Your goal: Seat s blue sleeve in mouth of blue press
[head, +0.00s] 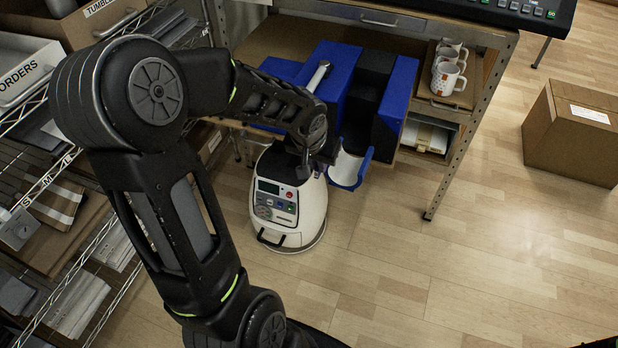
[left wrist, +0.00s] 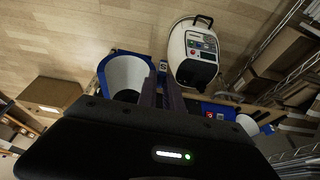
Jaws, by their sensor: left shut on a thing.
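The sleeve is blue outside with a pale curved inner face. It shows just right of my left gripper (head: 326,153) in the head view (head: 361,172) and left of the fingers (left wrist: 162,92) in the left wrist view (left wrist: 101,78). A small "S" tag (left wrist: 163,66) shows by the fingertips. My left gripper is shut on the sleeve's edge, and the fingertips are partly hidden. The blue press (head: 341,72), with a pale lever on top and a black gap on its right, stands at the bench. I cannot clearly make out its mouth. My right gripper is not in view.
A white machine with a control panel (head: 280,212) stands on the floor close to my left gripper. Several mugs (head: 447,72) stand on the bench at right. A wire shelf (head: 62,180) is at left, a cardboard box (head: 573,133) at right. The front right floor is clear.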

